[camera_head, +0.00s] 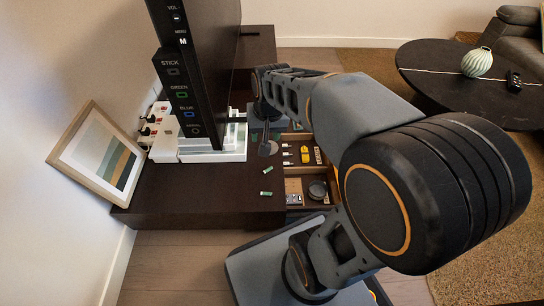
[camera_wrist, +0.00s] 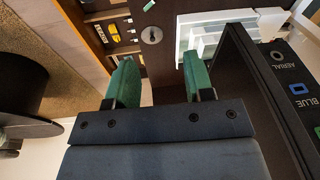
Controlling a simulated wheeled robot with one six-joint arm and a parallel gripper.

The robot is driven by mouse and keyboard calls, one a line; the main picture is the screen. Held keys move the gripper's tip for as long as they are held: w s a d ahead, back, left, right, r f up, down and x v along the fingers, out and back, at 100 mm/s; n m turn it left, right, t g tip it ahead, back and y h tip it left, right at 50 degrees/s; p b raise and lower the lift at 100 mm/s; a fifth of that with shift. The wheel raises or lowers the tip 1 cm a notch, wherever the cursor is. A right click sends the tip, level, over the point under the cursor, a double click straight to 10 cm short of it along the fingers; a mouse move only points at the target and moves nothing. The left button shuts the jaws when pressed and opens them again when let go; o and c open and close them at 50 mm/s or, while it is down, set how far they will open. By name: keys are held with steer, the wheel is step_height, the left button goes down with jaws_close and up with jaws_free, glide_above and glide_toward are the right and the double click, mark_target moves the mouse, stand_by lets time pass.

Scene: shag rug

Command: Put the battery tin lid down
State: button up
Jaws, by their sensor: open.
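A small grey round disc, which looks like the battery tin lid (camera_head: 267,148), lies on the dark cabinet top near the open drawer. In the wrist view the lid (camera_wrist: 151,35) shows beyond my fingertips, lying apart from them. My gripper (camera_wrist: 160,72) is open with nothing between its green fingers. In the head view my gripper (camera_head: 265,124) is over the cabinet behind the lid, partly hidden by my arm. A round dark tin (camera_head: 317,190) sits in the front compartment of the drawer.
The open drawer (camera_head: 294,179) holds small items, among them a yellow one (camera_head: 304,154). Loose green-and-white batteries (camera_head: 267,170) lie on the cabinet (camera_head: 205,190). The black screen (camera_head: 205,70) stands close left of my gripper, above a white stand (camera_head: 232,148). A picture frame (camera_head: 97,157) leans left.

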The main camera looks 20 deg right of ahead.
steer(key=s+a+f+n, duration=0.1)
steer(key=s+n, duration=0.2)
steer(key=s, duration=0.4)
steer(key=shift+s+a, duration=0.25)
steer(key=shift+s, duration=0.05)
